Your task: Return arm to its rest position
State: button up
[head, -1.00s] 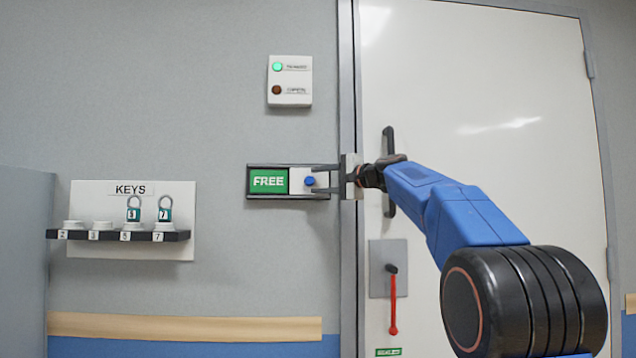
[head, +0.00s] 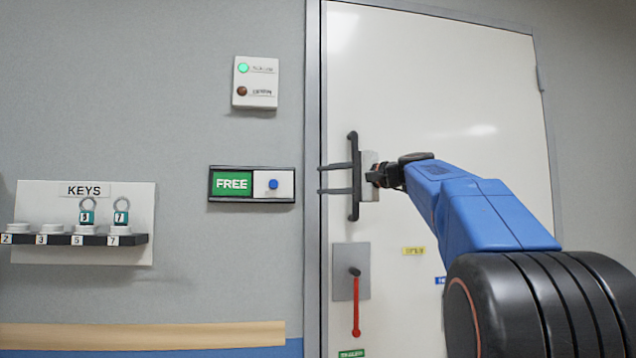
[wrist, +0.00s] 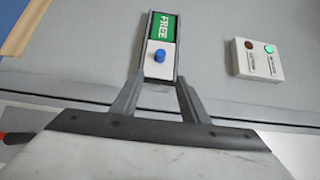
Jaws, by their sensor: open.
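My gripper (head: 322,179) is open and empty, with its two fingers pointing left in the head view. It is in front of the door's left edge, apart from the sliding sign. The sign (head: 233,184) on the wall reads FREE on green, with a white part and a blue knob (head: 273,184) at its right. In the wrist view the blue knob (wrist: 160,56) lies beyond the fingertips, with nothing between the fingers (wrist: 155,92).
The white door (head: 440,80) has a dark vertical handle (head: 353,145), partly behind my gripper, and a red lever (head: 356,308) below. A key shelf (head: 85,239) with padlocks hangs at left. An indicator box (head: 255,83) shows a green light. The wall between is clear.

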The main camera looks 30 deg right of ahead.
jog(key=shift+s+d, duration=0.1)
jog(key=shift+s, duration=0.1)
dwell(0.4)
jog(key=s+a+f+n+g+h, duration=0.15)
jog(key=s+a+f, duration=0.3)
jog(key=f, duration=0.55)
jog(key=s+a+f+n+g+h, duration=0.1)
jog(key=s+a+f+n+g, duration=0.2)
jog(key=a+f, duration=0.45)
jog(key=s+a+f+g+h, duration=0.15)
jog(key=s+a+f, duration=0.35)
jog(key=f, duration=0.7)
jog(key=s+f+n+g+h, duration=0.2)
jog(key=s+f+n, duration=0.2)
jog(key=s+f, duration=0.8)
jog(key=s+d+f+n+g+h, duration=0.1)
jog(key=s+f+n+g+h, duration=0.1)
jog(key=s+f, duration=1)
notch_tip(320, 180, down, 6)
jog(key=shift+f+n+g, duration=0.2)
jog(key=shift+n+g, duration=0.4)
jog(key=shift+n, duration=0.45)
